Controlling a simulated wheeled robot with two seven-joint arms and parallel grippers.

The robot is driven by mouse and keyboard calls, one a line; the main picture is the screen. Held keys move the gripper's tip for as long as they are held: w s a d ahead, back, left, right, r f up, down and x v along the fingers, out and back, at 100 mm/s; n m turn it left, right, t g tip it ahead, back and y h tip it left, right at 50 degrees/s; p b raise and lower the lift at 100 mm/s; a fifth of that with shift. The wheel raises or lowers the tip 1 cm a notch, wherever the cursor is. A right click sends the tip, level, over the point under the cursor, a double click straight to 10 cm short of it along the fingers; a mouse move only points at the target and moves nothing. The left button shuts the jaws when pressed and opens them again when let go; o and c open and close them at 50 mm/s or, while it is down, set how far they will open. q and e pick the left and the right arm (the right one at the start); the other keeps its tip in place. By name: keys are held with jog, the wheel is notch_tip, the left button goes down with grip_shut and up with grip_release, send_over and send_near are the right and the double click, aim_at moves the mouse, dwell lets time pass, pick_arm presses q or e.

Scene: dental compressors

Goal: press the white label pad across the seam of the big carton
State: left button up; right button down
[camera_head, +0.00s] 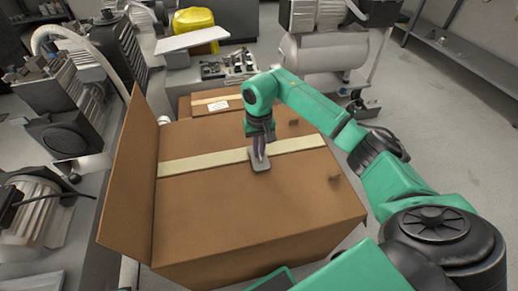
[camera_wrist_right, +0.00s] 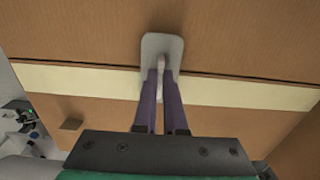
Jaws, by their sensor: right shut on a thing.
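The big carton (camera_head: 220,215) stands in the middle of the head view, with one side flap raised at its left. A cream tape strip (camera_head: 195,162) runs across its top along the seam. The label pad (camera_head: 260,166), pale grey-white, is at the tape, reaching over its near edge. My right gripper (camera_head: 259,152) is shut on the pad's upright grip. In the right wrist view the pad (camera_wrist_right: 162,45) lies flat over part of the tape (camera_wrist_right: 230,90), between the gripper's fingers (camera_wrist_right: 160,105). Whether it fully touches the carton I cannot tell. My left gripper is not in view.
A smaller carton (camera_head: 208,104) with a white label stands behind the big one. A raised flap (camera_head: 130,185) borders the left. Compressors and machine parts (camera_head: 65,115) crowd the left side. A white tank (camera_head: 320,50) stands at the back. Grey floor is clear at the right.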

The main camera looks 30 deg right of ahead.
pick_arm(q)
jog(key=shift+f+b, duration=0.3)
pick_arm(e)
jog(key=shift+s+f, duration=0.1)
jog(key=shift+f, duration=0.35)
dwell(0.8)
jog(key=c, duration=0.9)
grip_release()
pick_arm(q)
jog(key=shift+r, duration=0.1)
pick_arm(e)
jog(key=shift+r, duration=0.45)
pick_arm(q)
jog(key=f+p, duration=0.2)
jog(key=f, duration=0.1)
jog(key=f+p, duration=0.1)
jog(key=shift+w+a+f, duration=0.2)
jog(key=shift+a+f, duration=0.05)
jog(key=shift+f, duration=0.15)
pick_arm(e)
notch_tip(320, 180, up, 14)
jog(key=shift+f, duration=0.15)
